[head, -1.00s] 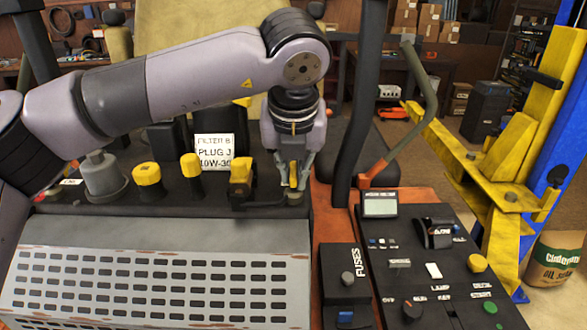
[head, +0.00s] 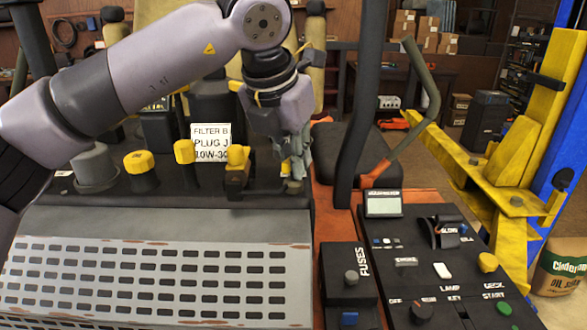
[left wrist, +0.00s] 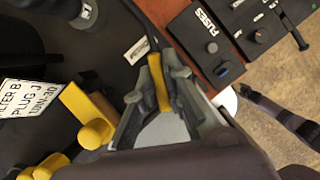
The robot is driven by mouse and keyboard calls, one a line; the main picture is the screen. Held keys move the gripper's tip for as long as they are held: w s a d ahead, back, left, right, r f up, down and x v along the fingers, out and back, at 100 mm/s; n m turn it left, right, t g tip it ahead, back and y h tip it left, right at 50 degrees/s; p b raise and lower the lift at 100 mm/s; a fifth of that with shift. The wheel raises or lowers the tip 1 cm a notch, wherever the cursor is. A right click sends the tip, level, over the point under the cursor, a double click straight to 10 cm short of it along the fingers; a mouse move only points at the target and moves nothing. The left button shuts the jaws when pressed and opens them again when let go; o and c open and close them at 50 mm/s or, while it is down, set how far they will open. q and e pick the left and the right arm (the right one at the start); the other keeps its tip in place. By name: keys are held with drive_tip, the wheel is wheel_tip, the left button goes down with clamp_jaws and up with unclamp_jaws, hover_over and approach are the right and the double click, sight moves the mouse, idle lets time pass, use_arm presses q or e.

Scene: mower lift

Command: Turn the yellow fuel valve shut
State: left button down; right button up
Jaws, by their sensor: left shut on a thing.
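The yellow fuel valve's handle (left wrist: 160,84) is a narrow yellow bar between the grey fingers in the left wrist view. My left gripper (left wrist: 163,76) is shut on this handle, one finger on each side. In the head view my left gripper (head: 294,162) points down at the right end of the dark engine deck, and its fingers mostly hide the valve.
Left of my gripper stand a yellow-topped block (head: 238,158), more yellow caps (head: 139,162) and a white label (head: 210,145). A fuse box (head: 346,285) and control panel (head: 412,250) lie to the right. A dark post (head: 361,100) rises close by.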

use_arm(q)
drive_tip(key=m+h, duration=0.1)
drive_tip(key=m, duration=0.1)
drive_tip(key=shift+m+g, duration=0.3)
drive_tip(key=shift+m, duration=0.1)
drive_tip(key=m, duration=0.2)
drive_tip(key=shift+r+m+g+h, duration=0.15)
drive_tip(key=shift+m+g+h, duration=0.15)
drive_tip(key=shift+m+g, duration=0.1)
drive_tip(key=m+g+p, duration=0.1)
drive_tip(key=m, duration=0.2)
drive_tip(key=shift+h+p, duration=0.3)
drive_tip(key=shift+p, duration=0.1)
drive_tip(key=shift+m+g+p, duration=0.8)
drive_tip(key=shift+m, duration=0.9)
drive_tip(key=c, duration=1.7)
unclamp_jaws()
drive_tip(key=shift+o, duration=0.2)
drive_tip(key=v, duration=1.1)
drive_tip(key=shift+a+r, duration=0.25)
drive_tip(key=shift+r, duration=0.1)
